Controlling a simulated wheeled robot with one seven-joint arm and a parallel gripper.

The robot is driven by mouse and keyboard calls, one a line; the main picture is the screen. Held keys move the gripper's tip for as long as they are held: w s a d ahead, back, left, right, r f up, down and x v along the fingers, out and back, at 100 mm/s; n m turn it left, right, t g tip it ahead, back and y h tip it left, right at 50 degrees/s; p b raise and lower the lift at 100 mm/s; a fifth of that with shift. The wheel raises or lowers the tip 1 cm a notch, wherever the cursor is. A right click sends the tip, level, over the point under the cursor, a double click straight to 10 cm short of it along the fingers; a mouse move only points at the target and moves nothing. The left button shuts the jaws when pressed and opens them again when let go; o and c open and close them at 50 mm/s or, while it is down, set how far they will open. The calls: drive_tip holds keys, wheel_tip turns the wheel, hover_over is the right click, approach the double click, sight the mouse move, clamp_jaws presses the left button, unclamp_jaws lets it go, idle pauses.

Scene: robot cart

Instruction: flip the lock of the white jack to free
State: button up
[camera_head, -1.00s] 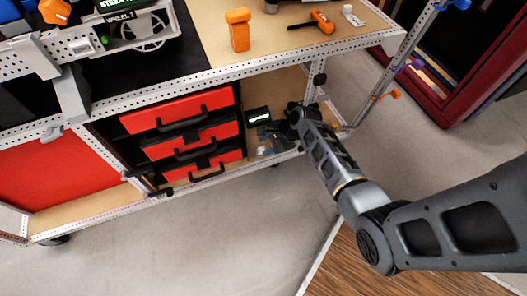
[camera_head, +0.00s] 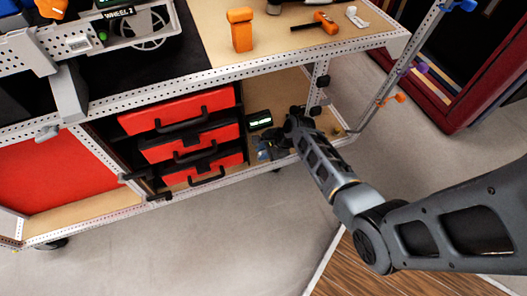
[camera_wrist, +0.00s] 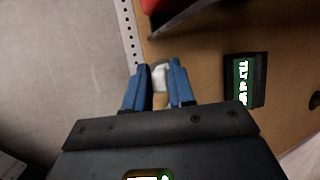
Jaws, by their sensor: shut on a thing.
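My gripper (camera_wrist: 159,74) has its two blue fingers on either side of a small white piece, which I take to be part of the white jack (camera_wrist: 160,78). The fingers are shut on this piece, low over the wooden lower shelf. Most of the piece is hidden by the fingers, and its lock cannot be made out. In the head view my gripper (camera_head: 266,148) reaches into the cart's lower right bay, and the jack cannot be made out there.
A small black box with a lit green display (camera_head: 259,120) stands beside my gripper; it also shows in the wrist view (camera_wrist: 245,80). Red drawers (camera_head: 190,141) are to the left. A perforated shelf edge (camera_wrist: 128,32) runs along the front. An upright post (camera_head: 316,85) stands behind.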

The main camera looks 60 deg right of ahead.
clamp_jaws()
drive_tip(key=shift+w+d+r+g+p, duration=0.25)
drive_tip(key=shift+g+p, duration=0.15)
drive_tip(key=shift+p, duration=0.25)
drive_tip(key=shift+w+f+y+p, duration=0.1)
drive_tip(key=shift+w+y+p, duration=0.05)
drive_tip(key=shift+y+p, duration=0.15)
drive_tip(key=shift+g, duration=0.3)
drive_tip(key=o, duration=0.7)
unclamp_jaws()
